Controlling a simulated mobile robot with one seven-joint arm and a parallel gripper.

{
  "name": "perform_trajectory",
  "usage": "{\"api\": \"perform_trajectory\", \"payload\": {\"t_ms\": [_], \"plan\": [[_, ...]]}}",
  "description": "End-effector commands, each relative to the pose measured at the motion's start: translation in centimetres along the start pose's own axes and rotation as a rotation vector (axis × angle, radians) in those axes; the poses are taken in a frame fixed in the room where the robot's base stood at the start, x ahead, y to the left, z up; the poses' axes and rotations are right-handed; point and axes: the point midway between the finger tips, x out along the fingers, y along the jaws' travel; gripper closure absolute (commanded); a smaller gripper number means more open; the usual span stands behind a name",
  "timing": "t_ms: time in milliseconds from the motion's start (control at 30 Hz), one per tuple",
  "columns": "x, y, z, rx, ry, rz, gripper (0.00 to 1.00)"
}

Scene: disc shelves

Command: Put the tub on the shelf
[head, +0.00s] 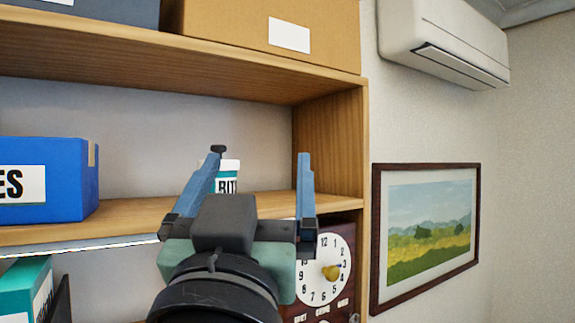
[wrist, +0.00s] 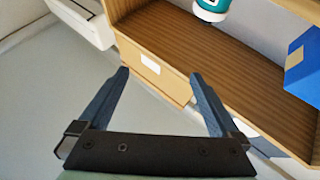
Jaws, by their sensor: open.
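The tub (head: 230,172) has a white lid and a teal label with dark lettering. In the head view it is upright at the middle shelf (head: 265,204), seen between my gripper's fingers, its lower part hidden by my gripper. In the wrist view only the lid end of the tub (wrist: 212,10) shows at the top edge, beyond the fingertips. My gripper (head: 260,153) is open in front of the shelf. In the wrist view the space between its fingers (wrist: 159,73) is empty, and I see no contact with the tub.
A blue box (head: 60,178) stands left on the same shelf. A cardboard box (head: 262,30) sits on the shelf above. A clock (head: 324,268) and a teal box (head: 25,290) are below. The shelf's right side panel (head: 330,140) is close to the tub.

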Motion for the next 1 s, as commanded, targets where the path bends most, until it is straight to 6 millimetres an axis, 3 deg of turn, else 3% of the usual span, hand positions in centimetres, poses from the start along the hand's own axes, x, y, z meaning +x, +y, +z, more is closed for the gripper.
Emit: {"api": "perform_trajectory", "payload": {"t_ms": [100,233,667,867,1000], "plan": [[-3.7,2.6,-2.5,0.012,0.143,-0.020,0.01],[-6.2,3.6,-4.4,0.026,0.236,-0.036,0.01],[-6.8,3.8,-5.0,0.031,0.262,-0.041,0.01],[-8.6,3.9,-2.1,0.029,0.261,-0.039,0.01],[-10.7,3.9,1.4,0.026,0.259,-0.037,0.01]]}}
